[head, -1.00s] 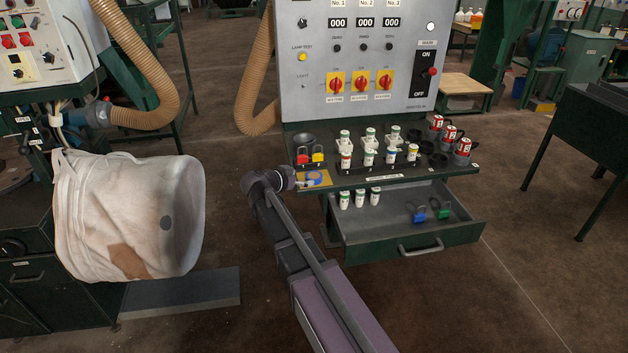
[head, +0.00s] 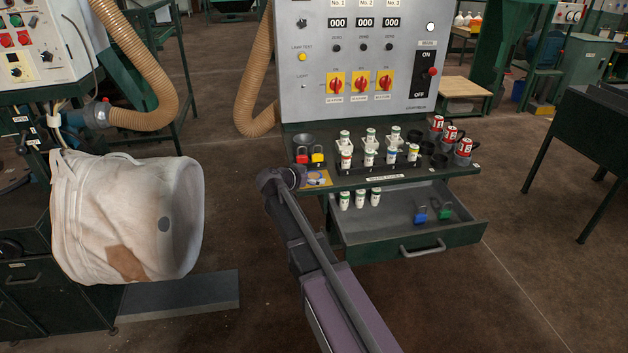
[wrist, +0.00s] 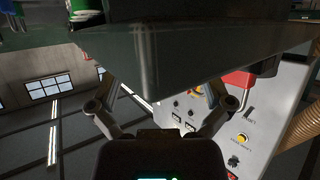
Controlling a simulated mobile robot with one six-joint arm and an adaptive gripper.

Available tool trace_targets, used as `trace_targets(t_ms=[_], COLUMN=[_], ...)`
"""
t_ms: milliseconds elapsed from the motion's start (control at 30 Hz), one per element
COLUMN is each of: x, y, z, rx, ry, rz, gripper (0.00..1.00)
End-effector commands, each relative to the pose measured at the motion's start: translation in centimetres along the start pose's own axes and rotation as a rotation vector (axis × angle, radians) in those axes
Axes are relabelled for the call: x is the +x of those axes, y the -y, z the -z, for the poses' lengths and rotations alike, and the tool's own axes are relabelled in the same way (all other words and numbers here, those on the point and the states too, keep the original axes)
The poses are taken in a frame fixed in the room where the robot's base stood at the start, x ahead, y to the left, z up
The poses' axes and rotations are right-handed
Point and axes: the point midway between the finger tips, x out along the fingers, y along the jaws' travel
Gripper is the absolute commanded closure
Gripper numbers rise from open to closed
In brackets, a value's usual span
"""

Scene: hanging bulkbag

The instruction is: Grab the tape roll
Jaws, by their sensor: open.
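I cannot make out a tape roll with certainty. A small yellow patch (head: 319,179) with a round bluish and tan mark lies at the left front corner of the shelf (head: 350,182). The end of my arm is at that corner, just left of the patch in the head view, with the fingers hidden there. In the wrist view my gripper (wrist: 160,92) is open, its two fingers spread apart. A dark shelf-like corner (wrist: 160,55) fills the space above and between them. Nothing is seen held.
An open drawer (head: 400,235) juts out below. A white bag (head: 115,210) hangs at left.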

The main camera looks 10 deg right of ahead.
Motion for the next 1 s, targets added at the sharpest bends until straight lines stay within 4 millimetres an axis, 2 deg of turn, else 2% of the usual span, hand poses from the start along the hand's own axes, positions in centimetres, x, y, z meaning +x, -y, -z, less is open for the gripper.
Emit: trace_targets(t_ms=[400, 467, 633, 1000], x=[-0.08, -0.09, -0.09, -0.09], y=[0.02, 0.02, 0.02, 0.01], z=[0.0, 0.0, -0.01, 0.04], rx=[0.0, 0.0, 0.0, 0.0], ry=[0.0, 0.0, 0.0, 0.001], rz=[0.001, 0.001, 0.001, 0.0], gripper=[0.0, 0.15, 0.65, 0.65])
